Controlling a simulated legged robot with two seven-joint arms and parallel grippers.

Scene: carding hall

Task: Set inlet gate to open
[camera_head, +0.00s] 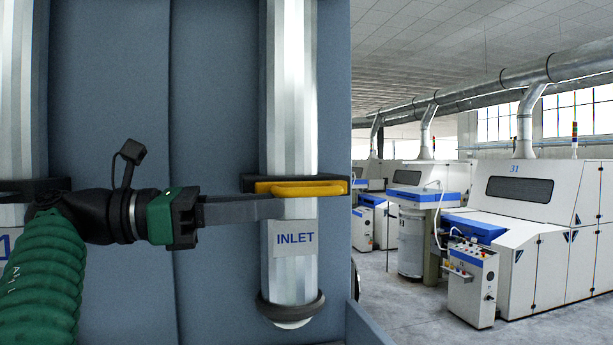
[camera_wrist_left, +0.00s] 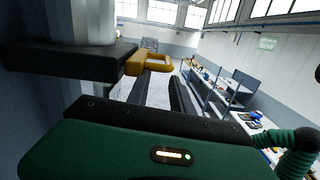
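The inlet gate is a dark slot housing (camera_head: 360,184) across a silvery vertical pipe (camera_head: 290,90), with a yellow slide and loop handle (camera_head: 310,188). A white label reading INLET (camera_head: 295,239) sits below it. My left gripper (camera_head: 282,207) reaches in from the left, its fingers level, with the tips in front of the pipe just below the handle's left part. In the left wrist view the yellow handle (camera_wrist_left: 155,62) lies just beyond the fingers (camera_wrist_left: 167,85), which stand apart with nothing between them. Whether a finger touches the handle cannot be told. My right gripper is not in view.
A blue-grey panel (camera_head: 215,90) stands behind the pipe. Another pipe (camera_head: 18,90) is at the far left. White carding machines (camera_head: 540,215) and a control box (camera_head: 472,285) stand away on the right. A workbench with shelves (camera_wrist_left: 225,95) shows in the wrist view.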

